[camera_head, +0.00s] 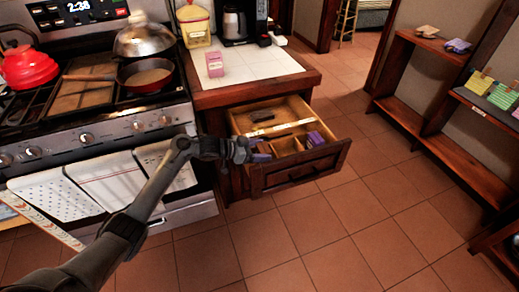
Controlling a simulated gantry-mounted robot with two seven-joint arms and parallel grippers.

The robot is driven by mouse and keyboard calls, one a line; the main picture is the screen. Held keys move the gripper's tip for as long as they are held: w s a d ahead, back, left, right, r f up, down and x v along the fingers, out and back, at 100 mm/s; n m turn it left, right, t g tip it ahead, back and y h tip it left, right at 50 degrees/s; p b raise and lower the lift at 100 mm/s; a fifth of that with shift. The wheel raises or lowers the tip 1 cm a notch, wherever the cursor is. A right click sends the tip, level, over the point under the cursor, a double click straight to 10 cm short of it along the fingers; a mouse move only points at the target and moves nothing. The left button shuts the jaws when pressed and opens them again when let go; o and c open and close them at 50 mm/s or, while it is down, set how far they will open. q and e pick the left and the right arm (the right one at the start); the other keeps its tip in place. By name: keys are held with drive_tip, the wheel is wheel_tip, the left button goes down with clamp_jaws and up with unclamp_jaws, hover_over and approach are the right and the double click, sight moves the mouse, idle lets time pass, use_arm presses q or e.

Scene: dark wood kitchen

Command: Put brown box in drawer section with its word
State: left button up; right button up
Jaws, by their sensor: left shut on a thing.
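The open drawer (300,170) juts out under the counter and has wooden dividers inside. A dark flat piece (262,115) lies in its back section, and a purple box (316,139) sits at its right. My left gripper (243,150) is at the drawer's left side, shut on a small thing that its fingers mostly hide. A purple patch (261,157) shows just beyond the fingertips; I cannot tell whether it is held or lies in the drawer. A brown piece (428,31) lies on the upper shelf at the right. No section words are readable. My right gripper is not in view.
A pink box (214,64) stands on the white-topped counter (250,72), near a yellow canister (194,27) and a coffee maker. The stove (110,125) is at the left. Colored cards (502,95) and a purple piece (458,46) are on the right shelves. The tiled floor is clear.

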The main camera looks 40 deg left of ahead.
use_arm(q)
drive_tip(key=o, duration=1.1)
drive_tip(key=shift+f, duration=0.1)
drive_tip(key=shift+r, duration=0.3)
drive_tip(key=p+v, duration=0.4)
drive_tip(key=v, duration=0.8)
drive_tip(key=shift+r, duration=0.4)
drive_tip(key=shift+s, duration=0.1)
